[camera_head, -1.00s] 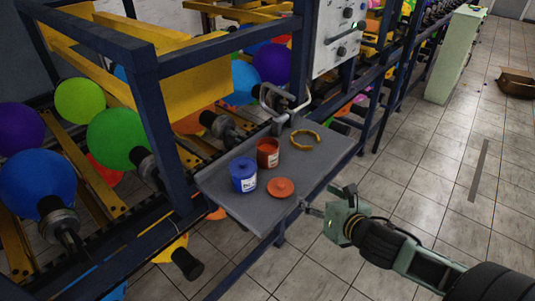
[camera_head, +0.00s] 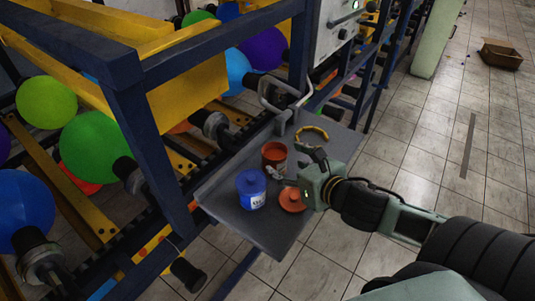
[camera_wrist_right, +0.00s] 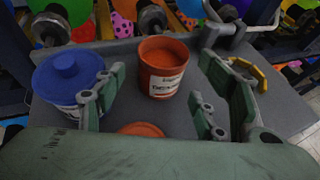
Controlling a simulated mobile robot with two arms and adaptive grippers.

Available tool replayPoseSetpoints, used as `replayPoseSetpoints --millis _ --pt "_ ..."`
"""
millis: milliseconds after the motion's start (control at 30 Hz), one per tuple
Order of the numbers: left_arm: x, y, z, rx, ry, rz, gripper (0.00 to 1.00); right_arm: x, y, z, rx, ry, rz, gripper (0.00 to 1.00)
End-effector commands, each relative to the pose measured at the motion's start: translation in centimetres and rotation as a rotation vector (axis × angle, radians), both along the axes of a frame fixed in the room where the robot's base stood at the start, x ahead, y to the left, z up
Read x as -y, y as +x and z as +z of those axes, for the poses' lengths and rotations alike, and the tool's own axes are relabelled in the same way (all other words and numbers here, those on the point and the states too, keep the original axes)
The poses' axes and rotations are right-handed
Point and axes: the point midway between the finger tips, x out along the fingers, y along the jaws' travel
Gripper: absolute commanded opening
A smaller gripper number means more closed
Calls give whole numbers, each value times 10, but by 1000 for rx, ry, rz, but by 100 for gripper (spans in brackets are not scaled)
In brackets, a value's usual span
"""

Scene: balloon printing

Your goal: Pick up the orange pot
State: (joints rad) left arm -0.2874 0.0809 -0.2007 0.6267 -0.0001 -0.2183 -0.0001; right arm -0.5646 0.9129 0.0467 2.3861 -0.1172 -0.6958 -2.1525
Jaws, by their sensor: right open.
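The orange pot (camera_head: 274,155) stands upright and uncovered on the grey shelf; in the right wrist view the pot (camera_wrist_right: 162,72) shows orange content and a white label. My right gripper (camera_head: 293,165) is over the shelf, just in front of the pot. In the right wrist view the open fingers (camera_wrist_right: 155,98) stand to either side of the pot's line, with the pot ahead between them and apart from them. The round orange lid (camera_head: 292,200) lies on the shelf under the gripper, partly hidden in the wrist view. My left gripper is not in view.
A blue lidded pot (camera_head: 251,190) stands close to the left on the grey shelf (camera_head: 262,226). A yellow ring (camera_head: 311,134) lies to the right of the orange pot. A grey handle-like bar (camera_head: 285,95) rises at the shelf's back edge. Blue posts and balloons stand behind.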

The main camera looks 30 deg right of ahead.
Motion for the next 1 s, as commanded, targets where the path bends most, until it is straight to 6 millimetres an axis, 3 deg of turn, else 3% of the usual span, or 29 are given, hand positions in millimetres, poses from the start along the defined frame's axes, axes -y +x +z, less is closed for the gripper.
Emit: replayPoseSetpoints --millis 367,733,1000 --pt "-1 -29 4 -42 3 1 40 0 24 -8 2 1 0 64" --pt "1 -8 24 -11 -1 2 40 2 63 -21 1 4 -3 64" --pt "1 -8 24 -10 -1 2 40 1 71 -26 0 1 1 64"
